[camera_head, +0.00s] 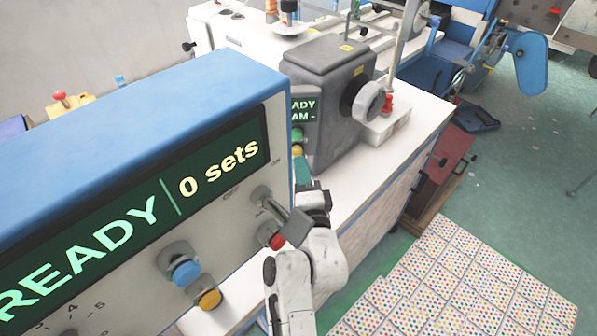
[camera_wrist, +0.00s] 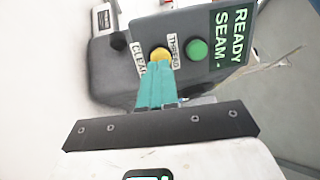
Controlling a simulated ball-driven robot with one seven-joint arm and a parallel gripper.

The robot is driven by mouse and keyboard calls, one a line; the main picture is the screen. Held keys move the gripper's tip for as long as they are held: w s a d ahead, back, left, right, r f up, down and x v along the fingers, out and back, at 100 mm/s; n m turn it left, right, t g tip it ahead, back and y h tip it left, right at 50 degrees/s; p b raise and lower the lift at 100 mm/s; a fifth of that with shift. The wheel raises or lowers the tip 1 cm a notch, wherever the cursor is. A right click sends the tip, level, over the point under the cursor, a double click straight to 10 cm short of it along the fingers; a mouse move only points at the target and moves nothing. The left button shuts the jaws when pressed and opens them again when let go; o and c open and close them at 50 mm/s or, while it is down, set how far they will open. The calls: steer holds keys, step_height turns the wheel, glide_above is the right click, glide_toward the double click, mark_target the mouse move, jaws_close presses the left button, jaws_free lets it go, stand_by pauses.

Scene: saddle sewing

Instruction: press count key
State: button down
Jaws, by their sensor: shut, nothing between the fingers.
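My gripper (camera_wrist: 158,64) is shut, its teal fingers together and empty. In the wrist view its tips overlap the lower edge of a yellow button (camera_wrist: 160,53) on a dark grey sewing head; touching or not, I cannot tell. Labels reading "CLEAR" and "THREAD" flank that button, and a green button (camera_wrist: 197,49) sits right of it. In the head view my gripper (camera_head: 300,160) is just below the same buttons. The nearer blue console (camera_head: 180,95) shows "READY" and "0 sets" and carries a blue button (camera_head: 186,272) and a yellow button (camera_head: 209,298). No key labelled count is readable.
The grey sewing head (camera_head: 325,75) stands on a white table (camera_head: 400,140), its small screen reading "READY SEAM -". The blue console stands close left of my arm. A red button (camera_head: 277,241) shows beside my arm. Dotted mats (camera_head: 450,285) cover the floor at right.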

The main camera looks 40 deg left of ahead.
steer(key=p+v, duration=0.6)
steer(key=v, duration=0.5)
steer(key=shift+f+p, duration=0.25)
steer(key=shift+p, duration=0.15)
steer(key=shift+d, duration=0.1)
